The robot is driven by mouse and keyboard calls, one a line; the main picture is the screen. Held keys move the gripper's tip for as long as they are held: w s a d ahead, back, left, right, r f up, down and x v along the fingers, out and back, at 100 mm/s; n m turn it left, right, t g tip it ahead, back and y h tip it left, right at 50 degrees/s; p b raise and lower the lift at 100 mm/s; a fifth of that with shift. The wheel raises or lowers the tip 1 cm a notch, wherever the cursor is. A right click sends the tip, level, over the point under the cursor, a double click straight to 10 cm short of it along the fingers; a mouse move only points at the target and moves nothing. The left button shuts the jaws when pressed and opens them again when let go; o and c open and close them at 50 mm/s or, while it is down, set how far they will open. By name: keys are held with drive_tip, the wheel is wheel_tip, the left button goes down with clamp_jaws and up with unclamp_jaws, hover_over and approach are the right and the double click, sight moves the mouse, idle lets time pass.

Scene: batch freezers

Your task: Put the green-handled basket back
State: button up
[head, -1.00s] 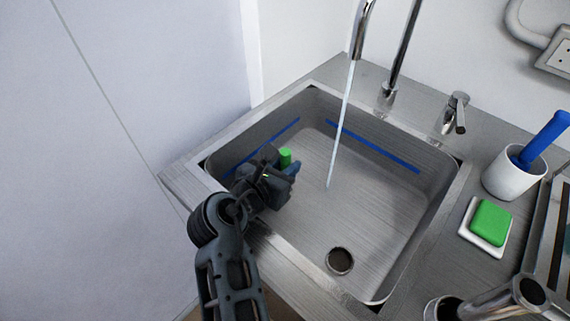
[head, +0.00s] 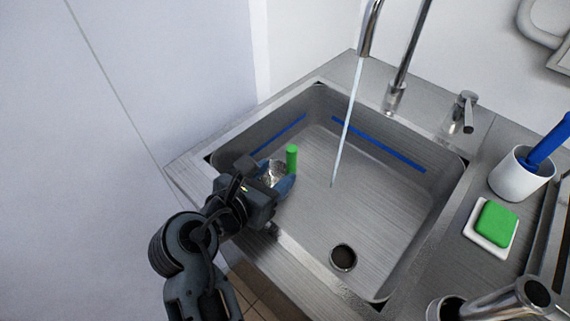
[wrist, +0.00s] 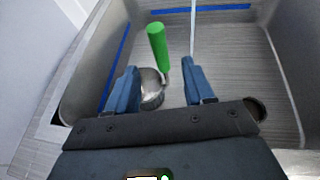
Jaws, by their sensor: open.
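The green-handled basket is in the sink, at the left side of the basin. Its upright green handle (head: 292,158) shows in the head view, with part of its metal bowl (head: 270,172) behind my gripper. In the wrist view the green handle (wrist: 158,47) rises between and beyond my fingers, and the metal bowl (wrist: 151,88) sits partly behind the left finger. My gripper (head: 277,178) is open and over the left part of the sink. Its two blue fingers (wrist: 160,88) are spread apart, and they do not hold the handle.
Water (head: 345,125) runs from the tap into the sink (head: 385,230), which has blue lines on its walls and a drain (head: 343,257). A green sponge (head: 496,222) and a white cup (head: 521,175) with a blue-handled tool stand at right. A pale wall is at left.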

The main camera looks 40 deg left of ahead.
drive_tip(key=v, duration=0.4)
drive_tip(key=shift+s+d+r, duration=0.1)
drive_tip(key=shift+s+r, duration=0.05)
drive_tip(key=shift+s, duration=0.2)
drive_tip(key=shift+c, duration=0.3)
idle(0.9)
